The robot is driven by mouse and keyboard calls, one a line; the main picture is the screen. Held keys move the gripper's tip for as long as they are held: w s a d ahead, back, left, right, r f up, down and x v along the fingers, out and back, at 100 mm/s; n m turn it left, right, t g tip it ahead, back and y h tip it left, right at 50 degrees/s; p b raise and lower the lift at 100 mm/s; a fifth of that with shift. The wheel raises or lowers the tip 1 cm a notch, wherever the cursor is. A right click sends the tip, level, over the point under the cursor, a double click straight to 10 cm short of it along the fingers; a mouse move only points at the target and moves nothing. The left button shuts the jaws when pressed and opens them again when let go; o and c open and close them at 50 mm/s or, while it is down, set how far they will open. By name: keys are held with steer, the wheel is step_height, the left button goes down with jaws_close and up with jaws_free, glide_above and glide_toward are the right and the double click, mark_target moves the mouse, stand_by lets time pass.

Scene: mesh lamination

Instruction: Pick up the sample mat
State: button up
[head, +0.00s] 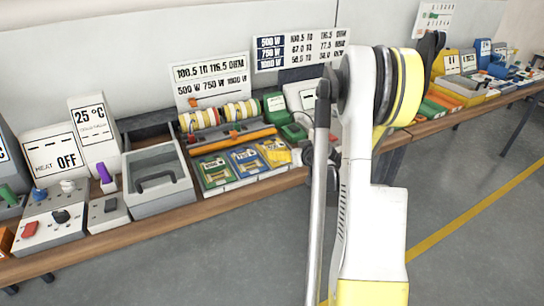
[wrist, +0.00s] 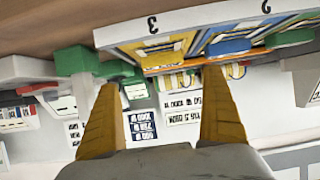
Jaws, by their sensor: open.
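No thing in view is clearly marked as the sample mat. Three framed flat pieces lie in a row in a tray on the bench: a green one (head: 215,172), a blue one (head: 246,162) and a yellow one (head: 274,152). The wrist view is upside down and shows the yellow piece (wrist: 165,50) by a label 3 and the blue piece (wrist: 262,32) by a label 2. My gripper (wrist: 163,95) is open, with nothing visible between its yellow fingers. In the head view my arm mostly hides it, just right of the yellow piece.
Control boxes (head: 50,215) fill the left end. Another bench (head: 460,110) stands at right; the floor between is clear.

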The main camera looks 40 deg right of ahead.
mark_target(277, 147)
steer(key=b+x, duration=0.1)
steer(key=x, duration=0.4)
steer(key=b+x, duration=0.1)
steer(key=x, duration=0.1)
steer(key=b+x, duration=0.1)
steer(key=shift+w+a+f, duration=0.2)
steer(key=shift+a+f, duration=0.05)
steer(key=shift+w+d, duration=0.1)
steer(key=shift+w, duration=0.25)
steer(key=c, duration=1.4)
